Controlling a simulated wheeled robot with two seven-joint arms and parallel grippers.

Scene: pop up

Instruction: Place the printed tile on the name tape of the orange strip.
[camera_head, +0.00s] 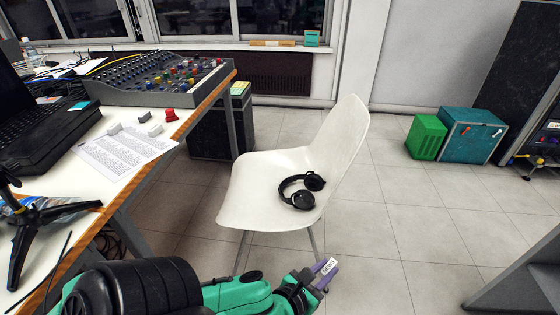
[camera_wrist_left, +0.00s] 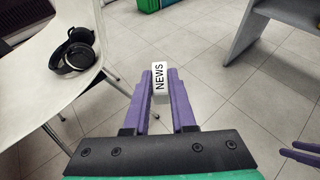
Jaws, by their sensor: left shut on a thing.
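The printed tile (camera_head: 328,266) is white with the word NEWS on it. My left gripper (camera_head: 320,276) is shut on the tile, near the bottom of the head view, above the floor and in front of the chair. The left wrist view shows the tile (camera_wrist_left: 160,80) between the purple fingertips, lettering facing the camera. A thin orange strip (camera_head: 262,43) with a paler part lies on the window sill at the back, far from my gripper; its name tape is too small to read. Purple fingers, seemingly of my right gripper (camera_wrist_left: 304,152), show at the right edge of the left wrist view.
A white chair (camera_head: 262,180) holding black headphones (camera_head: 302,192) stands between my left gripper and the sill. A desk with a mixer (camera_head: 150,85) is at left. A teal box (camera_head: 312,38) stands right of the strip.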

